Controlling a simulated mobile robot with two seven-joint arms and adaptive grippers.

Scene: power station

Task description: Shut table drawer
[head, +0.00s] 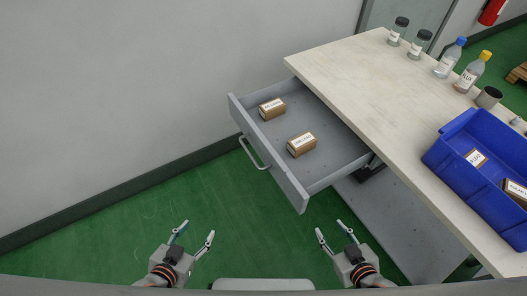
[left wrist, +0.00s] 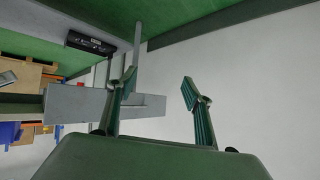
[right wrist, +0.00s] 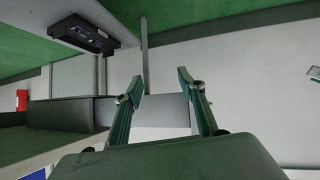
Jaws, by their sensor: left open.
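The grey table drawer (head: 330,172) is pulled out from the light table (head: 345,70) in the head view. Its front panel with a bar handle (head: 254,153) faces the lower left. Two brown boxes lie in it, one toward the back (head: 272,109) and one nearer (head: 301,144). My left gripper (head: 196,232) is open and empty, below and left of the drawer front. My right gripper (head: 334,230) is open and empty, below the drawer's near corner. Both are apart from the drawer. The drawer also shows beyond the fingers in the left wrist view (left wrist: 75,105).
On the tabletop stand a blue bin (head: 465,195), several bottles, such as a yellow-capped one (head: 472,72), and a dark cup (head: 488,97). A grey lower shelf (head: 405,235) lies under the table. The green floor (head: 150,215) left of the drawer is clear, up to the wall.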

